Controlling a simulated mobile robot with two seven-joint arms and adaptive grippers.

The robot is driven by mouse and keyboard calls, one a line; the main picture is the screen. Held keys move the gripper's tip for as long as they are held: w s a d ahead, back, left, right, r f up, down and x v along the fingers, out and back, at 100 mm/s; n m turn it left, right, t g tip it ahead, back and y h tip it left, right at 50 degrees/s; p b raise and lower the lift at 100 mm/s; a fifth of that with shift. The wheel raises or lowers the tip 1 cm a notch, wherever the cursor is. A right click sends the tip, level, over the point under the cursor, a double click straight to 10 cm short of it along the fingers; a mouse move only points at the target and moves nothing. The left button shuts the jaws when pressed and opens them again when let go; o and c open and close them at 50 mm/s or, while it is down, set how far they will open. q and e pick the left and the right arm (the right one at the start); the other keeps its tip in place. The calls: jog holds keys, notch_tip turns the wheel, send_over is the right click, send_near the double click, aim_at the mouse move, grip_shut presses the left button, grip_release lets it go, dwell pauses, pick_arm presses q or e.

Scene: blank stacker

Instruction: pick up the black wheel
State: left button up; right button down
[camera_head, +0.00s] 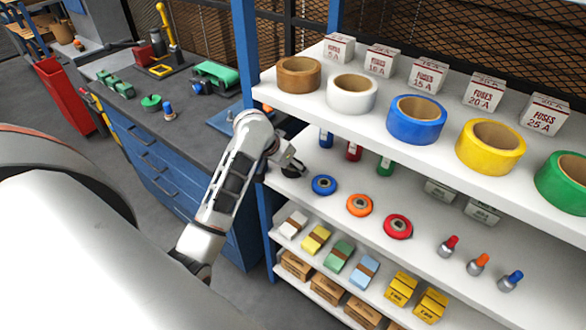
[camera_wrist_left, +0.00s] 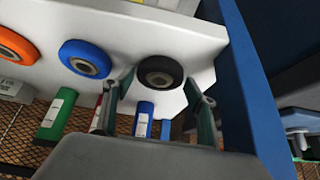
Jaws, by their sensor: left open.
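The black wheel (camera_wrist_left: 160,72) lies flat on the middle white shelf, next to the blue upright, and shows in the left wrist view. In the head view the black wheel (camera_head: 291,171) is partly covered by my left gripper (camera_head: 288,163). In the left wrist view my left gripper (camera_wrist_left: 154,88) is open, with one finger on each side of the wheel's near edge. I cannot tell whether the fingers touch it. My right gripper is not in view.
A blue wheel (camera_head: 324,185), an orange wheel (camera_head: 359,205) and a red wheel (camera_head: 397,226) lie in a row to the right. The upper shelf (camera_head: 310,103) with tape rolls hangs above. The blue upright (camera_wrist_left: 245,75) stands close beside the black wheel.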

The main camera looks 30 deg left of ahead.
pick_arm(q)
jog(key=c, duration=0.9)
jog(key=shift+r, duration=0.15)
